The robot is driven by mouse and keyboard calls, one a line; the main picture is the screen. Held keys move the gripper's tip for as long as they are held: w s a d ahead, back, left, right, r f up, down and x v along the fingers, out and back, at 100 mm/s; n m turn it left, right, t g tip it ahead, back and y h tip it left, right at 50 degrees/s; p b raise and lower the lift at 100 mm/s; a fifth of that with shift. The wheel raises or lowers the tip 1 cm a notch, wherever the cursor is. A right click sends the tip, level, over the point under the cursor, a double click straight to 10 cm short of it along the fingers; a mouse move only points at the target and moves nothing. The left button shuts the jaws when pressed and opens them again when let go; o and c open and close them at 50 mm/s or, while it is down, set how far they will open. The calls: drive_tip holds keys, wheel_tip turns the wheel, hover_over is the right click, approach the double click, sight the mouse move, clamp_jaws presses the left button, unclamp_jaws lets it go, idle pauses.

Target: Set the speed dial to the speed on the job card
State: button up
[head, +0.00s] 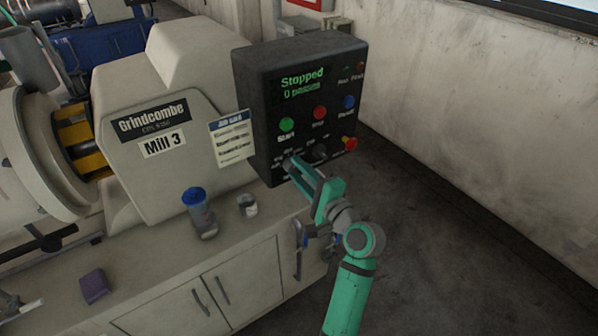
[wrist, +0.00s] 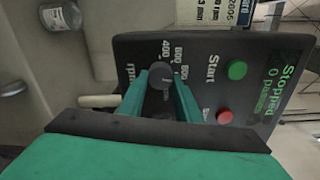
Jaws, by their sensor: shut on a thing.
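My gripper (head: 303,172) reaches the lower left of the dark control box (head: 252,90). In the wrist view its green fingers (wrist: 160,90) are shut on a dark round knob, the speed dial (wrist: 161,79). Marks such as 400, 600 and 800 and the word rpm stand around the dial; its pointer is too unclear to read. The job card (head: 231,139) is a white sheet left of the box, its lines too small to read. Part of it shows at the top of the wrist view (wrist: 205,11). The box's display (head: 302,84) reads Stopped.
The box also carries a green Start button (head: 287,125), a red button (head: 320,112), a blue button (head: 349,102), a second dial (head: 320,152) and a red-and-yellow knob (head: 350,143). A blue-lidded jar (head: 201,216) and a small tin (head: 247,206) stand on the bench left of my gripper.

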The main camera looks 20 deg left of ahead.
drive_tip(key=m, duration=0.3)
drive_tip(key=shift+m, duration=0.4)
drive_tip(key=m, duration=0.4)
drive_tip(key=shift+s+f+m, duration=0.1)
drive_tip(key=shift+m, duration=0.2)
drive_tip(key=m, duration=0.4)
drive_tip(key=shift+a, duration=0.1)
drive_tip(key=shift+s+a+f+m, duration=0.1)
drive_tip(key=shift+s+m, duration=0.05)
drive_tip(key=shift+m, duration=1.55)
drive_tip(key=o, duration=1.1)
drive_tip(key=shift+c, duration=0.2)
